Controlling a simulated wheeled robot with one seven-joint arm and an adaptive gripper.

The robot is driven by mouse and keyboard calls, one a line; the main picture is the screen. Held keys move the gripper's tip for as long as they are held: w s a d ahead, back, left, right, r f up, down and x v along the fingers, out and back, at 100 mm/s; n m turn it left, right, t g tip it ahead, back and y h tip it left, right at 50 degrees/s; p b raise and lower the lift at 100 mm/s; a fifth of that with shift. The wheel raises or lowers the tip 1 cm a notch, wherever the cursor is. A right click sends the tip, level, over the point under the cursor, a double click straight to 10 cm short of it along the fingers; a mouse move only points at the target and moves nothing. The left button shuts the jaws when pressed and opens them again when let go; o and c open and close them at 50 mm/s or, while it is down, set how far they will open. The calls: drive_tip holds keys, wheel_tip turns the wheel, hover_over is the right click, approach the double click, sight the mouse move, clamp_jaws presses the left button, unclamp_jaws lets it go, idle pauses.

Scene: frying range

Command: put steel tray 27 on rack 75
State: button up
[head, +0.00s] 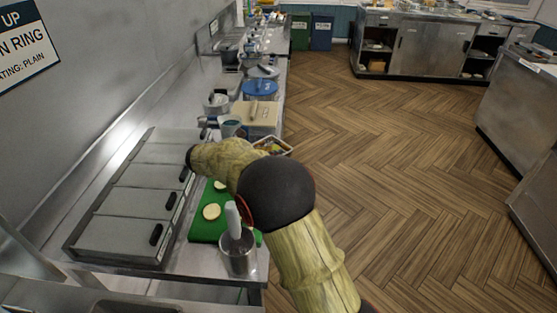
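No numbers can be read, so I cannot tell which thing is steel tray 27 or rack 75. A shallow steel tray-like rim (135,306) is cut off by the bottom edge of the picture. A small tray of mixed food (272,145) lies just behind my arm, partly hidden by it. My arm reaches over the counter from the lower right, and its far end is beside the lidded steel unit (125,222). My gripper's fingers do not show, so what they hold, if anything, cannot be seen.
A green board (205,229) with cut pieces and a steel pot (239,257) with a white-handled tool stand under my arm. Containers, including a blue-lidded one (260,90), crowd the counter behind. The wooden floor (420,170) on the right is clear, between steel counters.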

drive_tip(key=shift+w+a+f, duration=0.15)
drive_tip(key=shift+w+f, duration=0.1)
drive_tip(key=shift+f, duration=0.15)
drive_tip(key=b+x, duration=0.4)
drive_tip(key=x, duration=0.3)
drive_tip(key=shift+d, duration=0.3)
drive_tip(key=shift+w+r, duration=0.1)
drive_tip(key=shift+r, duration=0.05)
drive_tip(key=shift+c, duration=0.2)
clamp_jaws()
